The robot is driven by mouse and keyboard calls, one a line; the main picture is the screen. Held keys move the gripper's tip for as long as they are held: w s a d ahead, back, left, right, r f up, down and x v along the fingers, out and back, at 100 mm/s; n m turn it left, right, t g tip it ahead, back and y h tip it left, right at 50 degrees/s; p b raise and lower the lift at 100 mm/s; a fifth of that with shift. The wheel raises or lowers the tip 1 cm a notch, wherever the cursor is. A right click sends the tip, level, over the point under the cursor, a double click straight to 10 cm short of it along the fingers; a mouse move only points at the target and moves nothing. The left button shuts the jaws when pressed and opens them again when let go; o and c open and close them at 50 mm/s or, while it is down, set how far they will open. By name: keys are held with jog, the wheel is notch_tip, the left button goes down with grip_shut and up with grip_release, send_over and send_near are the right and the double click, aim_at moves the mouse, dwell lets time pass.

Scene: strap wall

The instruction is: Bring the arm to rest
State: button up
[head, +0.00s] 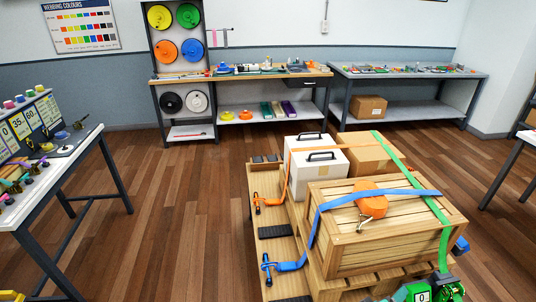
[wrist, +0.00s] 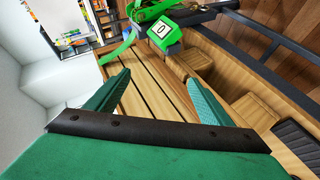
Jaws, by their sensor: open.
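My gripper (wrist: 158,78) shows in the wrist view with its two green fingers apart and nothing between them. Beyond the fingertips is a green ratchet with a white face reading 0 (wrist: 161,30). A green strap (wrist: 119,49) runs to the left of it. In the head view the ratchet (head: 420,293) is at the bottom edge, partly cut off. There the green strap (head: 430,205) crosses a cardboard box (head: 360,157) and a wooden crate (head: 345,247). I cannot make out my gripper in the head view.
A blue strap (head: 325,206) and orange piece (head: 372,203) lie over the crate. An orange strap crosses a white case (head: 318,168). The load stands on a wooden pallet (head: 268,218). Benches stand at the left (head: 62,200) and back wall (head: 260,76). Floor (head: 185,220) is clear at left.

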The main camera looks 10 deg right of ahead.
jog(key=s+a+f+n+t+y, duration=0.2)
jog(key=s+a+t+y, duration=0.3)
jog(key=a, duration=0.7)
jog(key=s+a+f+n+t+y, duration=0.1)
jog(key=s+a+n+t+y, duration=0.1)
jog(key=s+a, duration=0.7)
jog(key=s+a+r+m+t+y, duration=0.1)
jog(key=s+a+r+m, duration=0.2)
jog(key=s+a, duration=0.3)
jog(key=s+a+r+m+t+y, duration=0.1)
jog(key=s+a, duration=0.5)
jog(key=a, duration=0.7)
notch_tip(320, 180, up, 2)
jog(key=shift+r+m+y, duration=0.2)
jog(key=shift+m+y, duration=0.6)
jog(key=shift+m, duration=0.2)
jog(key=shift+s, duration=0.1)
